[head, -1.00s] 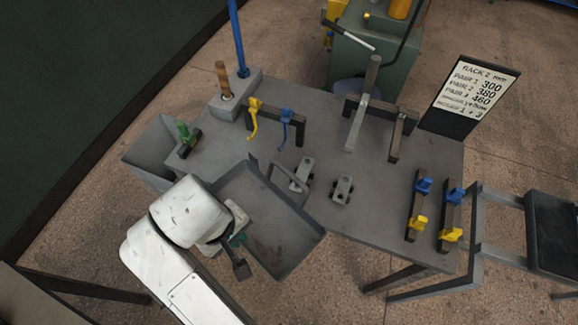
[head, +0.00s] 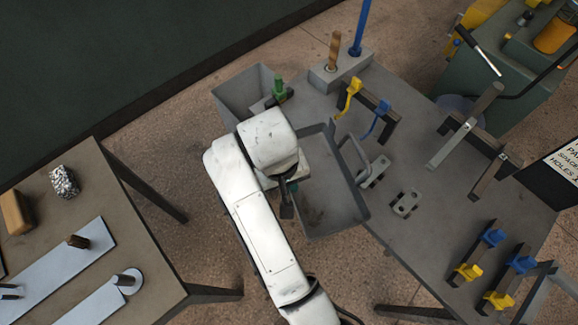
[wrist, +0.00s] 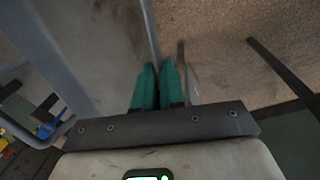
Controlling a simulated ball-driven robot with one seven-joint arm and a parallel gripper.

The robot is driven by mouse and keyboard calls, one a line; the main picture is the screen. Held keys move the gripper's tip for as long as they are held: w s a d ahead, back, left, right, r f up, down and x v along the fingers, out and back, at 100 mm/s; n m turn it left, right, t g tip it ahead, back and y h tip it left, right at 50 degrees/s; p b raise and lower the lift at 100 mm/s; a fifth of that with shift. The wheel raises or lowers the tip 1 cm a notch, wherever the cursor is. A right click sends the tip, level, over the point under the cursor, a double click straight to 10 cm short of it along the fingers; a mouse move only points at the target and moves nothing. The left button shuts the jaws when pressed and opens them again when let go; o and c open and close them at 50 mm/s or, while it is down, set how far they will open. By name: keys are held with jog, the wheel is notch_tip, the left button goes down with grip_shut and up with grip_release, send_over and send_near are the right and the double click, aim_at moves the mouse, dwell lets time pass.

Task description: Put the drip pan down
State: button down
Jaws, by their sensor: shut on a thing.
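The drip pan (head: 335,190) is a grey, shallow, open tray with a handle on its far right side. It is held in the air beside the left edge of the grey bench (head: 425,150), partly overlapping it in the head view. My gripper (head: 290,193) is shut on the pan's near left wall. In the wrist view, the teal fingers (wrist: 158,90) are close together at the pan's rim, and the grey pan (wrist: 80,45) fills the left side. My arm hides part of the pan's left end in the head view.
A second table (head: 120,210) stands at the left, with pale plates, a brown block (head: 16,212) and a speckled piece (head: 64,182). A grey bin (head: 245,92) sits beyond my wrist. The bench carries blue and yellow clamps and brackets. Floor shows between the tables.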

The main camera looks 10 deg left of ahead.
jog(key=w+f+b, duration=0.1)
jog(key=w, duration=0.1)
jog(key=w+f+b, duration=0.1)
jog(key=b, duration=0.1)
jog(key=w+a+f+b, duration=0.1)
jog(key=w+b, duration=0.1)
jog(key=shift+w+f, duration=0.2)
jog(key=shift+w, duration=0.1)
jog(key=w+f, duration=0.4)
jog(key=f, duration=0.4)
jog(key=shift+a, duration=0.4)
jog(key=c, duration=1.2)
grip_release()
jog(key=shift+f, duration=0.1)
jog(key=shift+c, duration=0.2)
